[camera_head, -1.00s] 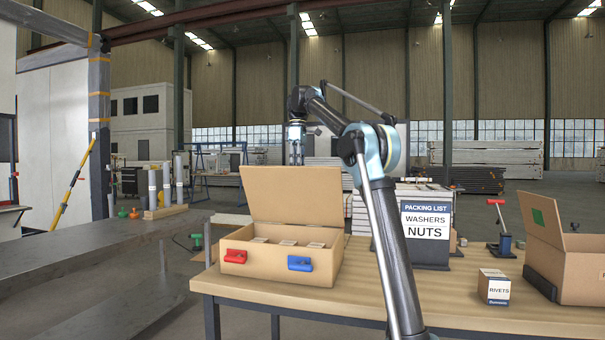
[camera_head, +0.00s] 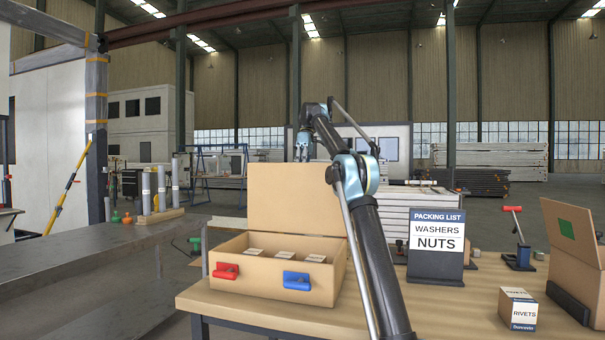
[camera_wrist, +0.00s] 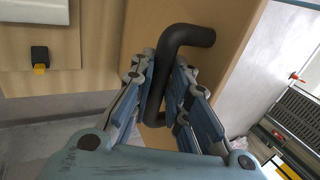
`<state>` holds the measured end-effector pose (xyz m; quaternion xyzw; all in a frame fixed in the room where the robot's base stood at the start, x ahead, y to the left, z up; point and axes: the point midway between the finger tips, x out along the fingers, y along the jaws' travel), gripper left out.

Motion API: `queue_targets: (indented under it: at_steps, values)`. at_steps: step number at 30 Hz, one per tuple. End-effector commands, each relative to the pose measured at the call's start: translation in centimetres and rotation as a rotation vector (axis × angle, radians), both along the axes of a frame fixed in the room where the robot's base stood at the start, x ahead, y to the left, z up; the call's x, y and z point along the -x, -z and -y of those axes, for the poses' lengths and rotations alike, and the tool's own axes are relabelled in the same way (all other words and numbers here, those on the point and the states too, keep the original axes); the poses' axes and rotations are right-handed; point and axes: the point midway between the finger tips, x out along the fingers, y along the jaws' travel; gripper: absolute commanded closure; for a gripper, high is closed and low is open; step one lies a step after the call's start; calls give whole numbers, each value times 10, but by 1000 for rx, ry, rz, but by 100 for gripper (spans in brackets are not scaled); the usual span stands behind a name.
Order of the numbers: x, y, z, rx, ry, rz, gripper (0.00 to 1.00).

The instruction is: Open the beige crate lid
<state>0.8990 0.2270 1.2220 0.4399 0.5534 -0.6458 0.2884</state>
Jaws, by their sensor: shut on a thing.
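The beige crate (camera_head: 262,282) stands on the wooden table, with a red latch (camera_head: 226,271) and a blue latch (camera_head: 296,280) on its front. Its lid (camera_head: 296,198) stands up at the back edge, so the crate is open and several small boxes (camera_head: 285,255) show inside. My gripper (camera_head: 303,156) is at the lid's top edge, its tips partly hidden behind the lid. In the wrist view, my gripper (camera_wrist: 166,105) is shut on a dark bent handle (camera_wrist: 188,36) fixed to a beige panel (camera_wrist: 226,22).
A packing list sign (camera_head: 437,243) reading washers and nuts stands right of the crate. A rivets box (camera_head: 518,310) and another open carton (camera_head: 572,243) are farther right. A red-topped tool (camera_head: 518,240) stands behind them. Bare tabletop (camera_head: 440,310) lies in front of the sign.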

Motion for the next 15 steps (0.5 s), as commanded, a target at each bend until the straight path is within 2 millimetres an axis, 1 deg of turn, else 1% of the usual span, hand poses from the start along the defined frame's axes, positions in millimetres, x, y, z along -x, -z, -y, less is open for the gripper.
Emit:
queue_targets:
  at_steps: [15]
  values:
    - [-6,1,17,-7,17,-21,100]
